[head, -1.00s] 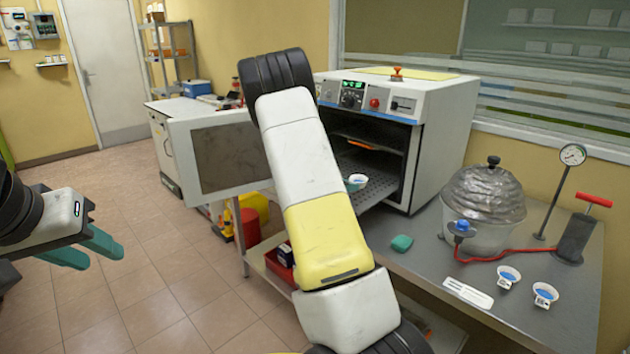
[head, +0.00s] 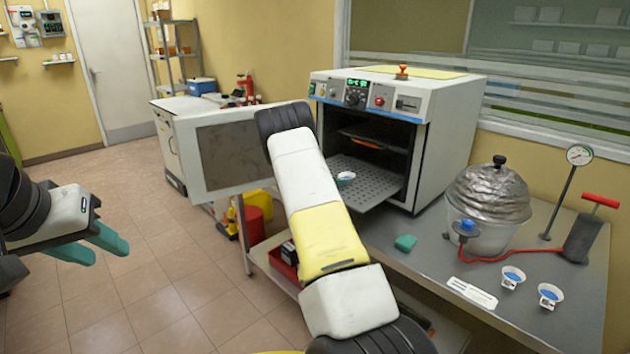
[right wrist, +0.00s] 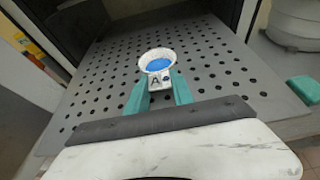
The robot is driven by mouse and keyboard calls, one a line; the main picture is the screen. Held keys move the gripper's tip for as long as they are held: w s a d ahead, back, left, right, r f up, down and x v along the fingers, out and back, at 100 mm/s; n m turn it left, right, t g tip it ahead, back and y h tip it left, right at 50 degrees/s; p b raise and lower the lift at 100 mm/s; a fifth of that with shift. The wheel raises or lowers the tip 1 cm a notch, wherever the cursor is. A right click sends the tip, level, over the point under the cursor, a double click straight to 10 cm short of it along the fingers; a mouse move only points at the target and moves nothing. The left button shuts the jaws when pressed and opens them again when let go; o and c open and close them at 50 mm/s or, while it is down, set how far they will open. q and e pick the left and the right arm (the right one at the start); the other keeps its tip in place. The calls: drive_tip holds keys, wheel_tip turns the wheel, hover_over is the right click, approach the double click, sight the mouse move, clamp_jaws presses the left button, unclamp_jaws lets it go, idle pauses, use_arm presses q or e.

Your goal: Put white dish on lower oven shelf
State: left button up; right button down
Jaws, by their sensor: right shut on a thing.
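The small white dish (right wrist: 157,62) has blue contents and a tag marked "A". My right gripper (right wrist: 160,88) is shut on it, with a teal finger on each side of the tag. The dish also shows in the head view (head: 345,177), over the perforated lower shelf (head: 385,186) that sticks out of the open oven (head: 440,120). I cannot tell whether the dish touches the shelf. In the head view my right forearm hides the right gripper. My left gripper (head: 92,247) is open and empty, far left above the floor.
The oven door (head: 230,155) stands open to the left. An upper shelf (head: 360,140) is inside the oven. On the bench are a teal block (head: 405,242), a foil-covered vessel (head: 490,205), two more white dishes (head: 512,277) (head: 549,294), a gauge (head: 579,155) and a pump (head: 585,232).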

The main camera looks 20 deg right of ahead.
drive_tip(key=c, duration=1.1)
unclamp_jaws()
drive_tip(key=shift+f, duration=0.1)
